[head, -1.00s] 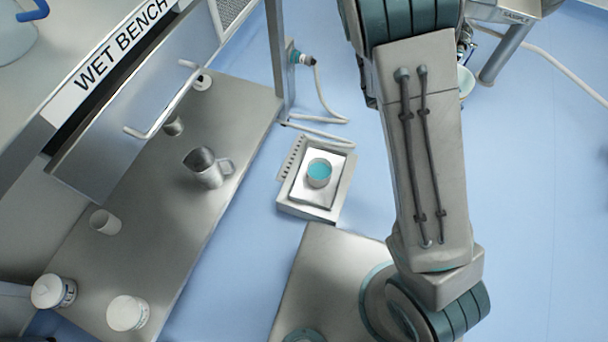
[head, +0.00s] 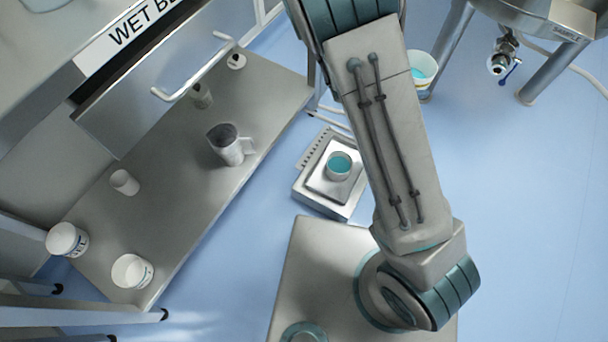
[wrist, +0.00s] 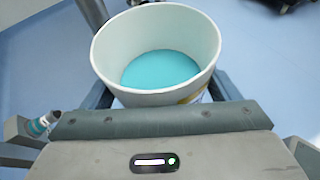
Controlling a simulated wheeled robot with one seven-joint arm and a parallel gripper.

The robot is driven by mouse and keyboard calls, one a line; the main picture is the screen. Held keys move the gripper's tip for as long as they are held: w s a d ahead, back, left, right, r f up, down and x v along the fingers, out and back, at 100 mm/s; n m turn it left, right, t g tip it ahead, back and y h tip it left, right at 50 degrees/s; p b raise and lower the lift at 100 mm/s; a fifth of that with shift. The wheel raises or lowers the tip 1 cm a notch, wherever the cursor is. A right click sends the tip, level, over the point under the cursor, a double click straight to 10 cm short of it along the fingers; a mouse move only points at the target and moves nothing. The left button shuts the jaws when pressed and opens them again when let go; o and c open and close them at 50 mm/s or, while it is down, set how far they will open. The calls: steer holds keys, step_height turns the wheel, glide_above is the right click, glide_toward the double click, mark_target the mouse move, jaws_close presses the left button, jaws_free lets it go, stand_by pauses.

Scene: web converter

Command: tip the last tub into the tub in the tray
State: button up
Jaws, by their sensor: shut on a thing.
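A white tub (wrist: 158,95) with teal liquid (wrist: 161,70) in it fills the upper middle of the wrist view. My gripper (wrist: 162,88) is shut on it, with a finger on either side. The tub stands upright, its open mouth up. In the head view the same tub (head: 422,68) shows just right of my arm; the fingers are hidden behind the arm. A small cup with teal contents (head: 339,166) stands on a square metal unit (head: 318,201) on the floor; I cannot tell whether this is the tray.
A steel vessel on legs (head: 545,22) with a valve stands upper right. The blue floor at right is clear.

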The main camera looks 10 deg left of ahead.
steer(key=s+a+f+n+t+y+b, duration=0.1)
steer(key=s+a+f+b, duration=0.5)
steer(key=f, duration=0.5)
steer(key=s+a+f+n+b, duration=0.1)
steer(key=s+a+f+b, duration=0.15)
steer(key=a+f, duration=0.65)
steer(key=s+a+f+n+t+y+b, duration=0.1)
steer(key=s+a+f+b, duration=0.35)
steer(key=f, duration=0.85)
steer(key=shift+w+d+f+g+y, duration=0.3)
steer(key=shift+d+f+g+y, duration=0.1)
steer(key=shift+g+y, duration=0.75)
steer(key=shift+w+d+f+g+y, duration=0.35)
steer(key=shift+g+y, duration=0.5)
steer(key=shift+g, duration=0.45)
steer(key=shift+w+d+f+g+y, duration=0.25)
steer(key=shift+d+f+g+y, duration=0.15)
steer(key=shift+g+y, duration=0.75)
steer(key=shift+g, duration=0.3)
steer(key=shift+w+r+g+y, duration=0.15)
steer(key=shift+g+y, duration=0.1)
steer(key=shift+g, duration=0.15)
steer(key=shift+r+p, duration=0.3)
steer(key=shift+p, duration=0.3)
steer(key=shift+r+g+y+p, duration=0.25)
steer(key=shift+g+y+p, duration=0.25)
steer(key=shift+p, duration=0.5)
